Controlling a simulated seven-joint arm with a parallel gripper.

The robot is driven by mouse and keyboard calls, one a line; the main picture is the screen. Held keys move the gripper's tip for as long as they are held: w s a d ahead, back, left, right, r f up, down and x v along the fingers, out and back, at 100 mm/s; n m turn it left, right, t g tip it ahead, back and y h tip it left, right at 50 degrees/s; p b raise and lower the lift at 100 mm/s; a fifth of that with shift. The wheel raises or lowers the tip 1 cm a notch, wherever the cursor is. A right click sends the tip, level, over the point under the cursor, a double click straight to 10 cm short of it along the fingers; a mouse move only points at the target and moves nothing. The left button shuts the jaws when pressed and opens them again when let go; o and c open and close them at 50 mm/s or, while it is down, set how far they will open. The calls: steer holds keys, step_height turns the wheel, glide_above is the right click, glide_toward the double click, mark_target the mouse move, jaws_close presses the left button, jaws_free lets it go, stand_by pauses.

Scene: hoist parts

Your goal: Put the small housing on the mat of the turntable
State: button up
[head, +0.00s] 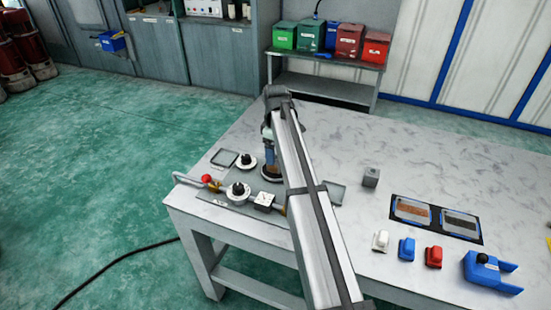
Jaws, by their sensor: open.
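My gripper (269,166) points down over the left part of the table, at a small round brown-topped thing that may be the turntable with its mat (271,177). The wrist and arm hide much of that spot. The jaws are open, but the fingers are too small to see clearly. I cannot tell for sure which part is the small housing. A small grey block with a dark mark on top (371,177) stands alone to the right of my arm, apart from the gripper.
Two white round parts with black knobs (238,191), a red-knobbed fitting (206,179) and a white square part (264,201) crowd the left table edge. Shallow trays (224,158) lie nearby. Coloured blocks (407,248) and a blue tool (491,271) stand right.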

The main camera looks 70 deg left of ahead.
step_height(320, 180, up, 8)
steer(key=shift+f, duration=0.25)
